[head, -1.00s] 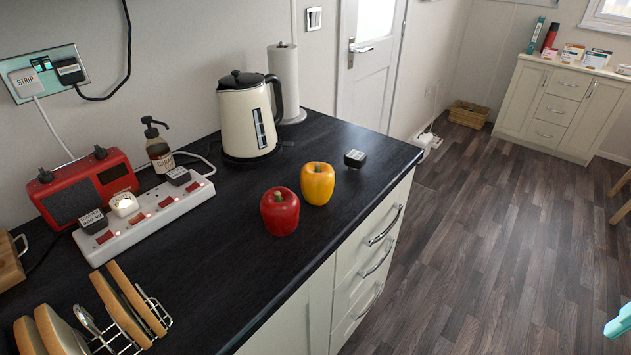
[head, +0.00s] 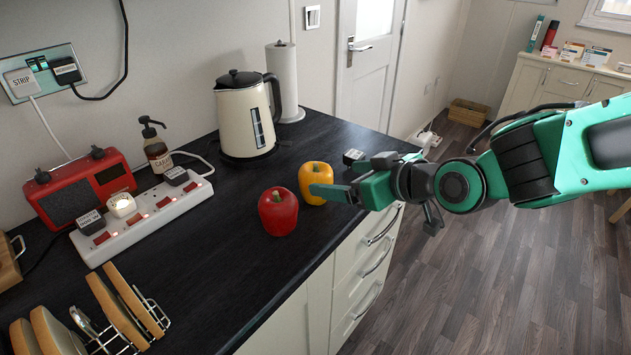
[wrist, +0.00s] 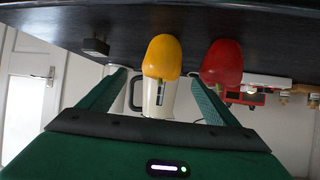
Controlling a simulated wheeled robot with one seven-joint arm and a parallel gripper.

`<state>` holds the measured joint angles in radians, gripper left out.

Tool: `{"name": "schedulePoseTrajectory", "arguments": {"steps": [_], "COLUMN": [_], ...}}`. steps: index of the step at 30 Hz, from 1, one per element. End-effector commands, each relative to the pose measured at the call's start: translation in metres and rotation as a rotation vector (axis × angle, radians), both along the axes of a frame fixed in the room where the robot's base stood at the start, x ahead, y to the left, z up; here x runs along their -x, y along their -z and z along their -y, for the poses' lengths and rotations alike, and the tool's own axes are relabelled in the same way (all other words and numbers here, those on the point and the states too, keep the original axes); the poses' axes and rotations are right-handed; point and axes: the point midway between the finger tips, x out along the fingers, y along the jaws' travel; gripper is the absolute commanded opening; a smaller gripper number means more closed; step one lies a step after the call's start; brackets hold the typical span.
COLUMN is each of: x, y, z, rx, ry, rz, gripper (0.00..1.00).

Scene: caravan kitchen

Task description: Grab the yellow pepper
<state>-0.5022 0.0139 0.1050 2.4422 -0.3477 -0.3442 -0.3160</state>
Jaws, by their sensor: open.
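The yellow pepper (head: 313,177) stands upright on the dark worktop, its lower right partly covered by my near finger in the head view. My gripper (head: 348,175) is open and empty, reaching in from the right beside the pepper. In the wrist view, which is upside down, the yellow pepper (wrist: 162,56) lies ahead between the two spread fingers (wrist: 160,78), a little beyond their tips. I cannot tell whether a finger touches it.
A red pepper (head: 278,212) stands close to the yellow one, at its front left. A small dark block (head: 352,156) sits behind my gripper. The cream kettle (head: 246,118), white power strip (head: 140,218) and toast rack (head: 150,318) are further left. Worktop in front of the red pepper is clear.

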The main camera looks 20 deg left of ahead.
Motion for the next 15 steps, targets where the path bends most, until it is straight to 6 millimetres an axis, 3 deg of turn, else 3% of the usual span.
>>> {"name": "schedulePoseTrajectory", "arguments": {"steps": [7,15], "x": [-0.016,-0.023], "y": [0.017,0.024], "z": [-0.025,-0.035], "rx": [0.001,0.003], "ry": [-0.001,0.001], "rz": [-0.002,-0.001], "gripper": [0.84,0.84]}}
